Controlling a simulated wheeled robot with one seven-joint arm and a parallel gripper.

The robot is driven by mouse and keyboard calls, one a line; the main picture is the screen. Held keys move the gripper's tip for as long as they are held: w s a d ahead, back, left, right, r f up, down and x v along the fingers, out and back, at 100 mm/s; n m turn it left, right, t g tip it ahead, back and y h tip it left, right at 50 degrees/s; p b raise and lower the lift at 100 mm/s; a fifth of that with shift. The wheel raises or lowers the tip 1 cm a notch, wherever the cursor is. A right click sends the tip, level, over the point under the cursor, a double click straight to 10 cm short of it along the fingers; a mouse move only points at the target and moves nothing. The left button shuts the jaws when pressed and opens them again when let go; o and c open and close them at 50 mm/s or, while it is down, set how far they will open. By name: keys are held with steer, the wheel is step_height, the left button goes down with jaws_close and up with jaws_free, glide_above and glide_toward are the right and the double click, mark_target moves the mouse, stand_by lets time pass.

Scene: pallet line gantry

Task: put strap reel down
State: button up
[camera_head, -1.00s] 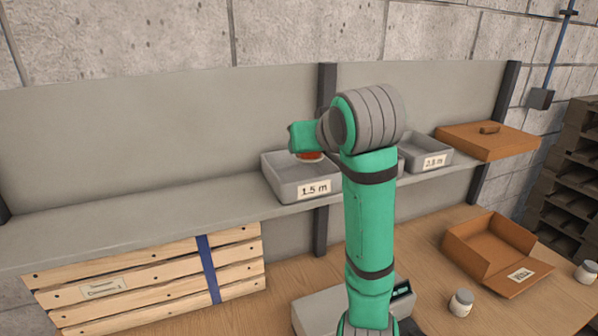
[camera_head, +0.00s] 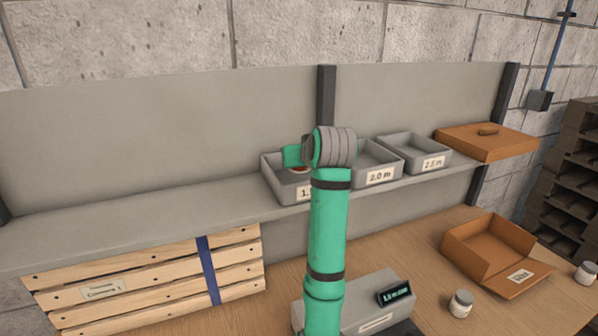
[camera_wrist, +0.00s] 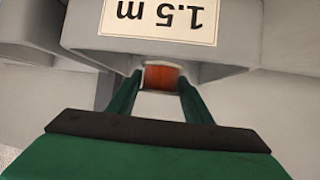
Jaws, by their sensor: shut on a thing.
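The strap reel shows as an orange-red piece (camera_wrist: 162,77) between the fingertips of my gripper (camera_wrist: 160,84) in the wrist view. My gripper is shut on it. In the head view, only a sliver of the reel (camera_head: 298,171) shows below my green wrist, over the opening of the grey bin marked 1.5 m (camera_head: 279,187). That bin's label is upside down in the wrist view (camera_wrist: 160,18). My arm covers part of the bin and its label, and I cannot tell whether the reel touches the bin floor.
Grey bins marked 2.0 m (camera_head: 378,178) and 2.8 m (camera_head: 432,163) stand to the right on the shelf (camera_head: 130,222), with an orange box (camera_head: 487,145) beyond. The shelf's left part is clear. Below are an open box (camera_head: 487,250), jars and a device with a display (camera_head: 396,294).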

mark_target(299, 170)
steer(key=shift+w+f, duration=0.25)
steer(key=shift+f, duration=0.75)
steer(key=shift+w+f, duration=0.2)
steer(key=shift+f, duration=0.8)
steer(key=shift+f, duration=0.15)
steer(key=o, duration=1.2)
steer(key=shift+s+r, duration=0.15)
steer(key=shift+r, duration=0.1)
steer(key=v, duration=1.1)
steer(key=shift+s, duration=0.35)
steer(key=shift+w+d+r, duration=0.1)
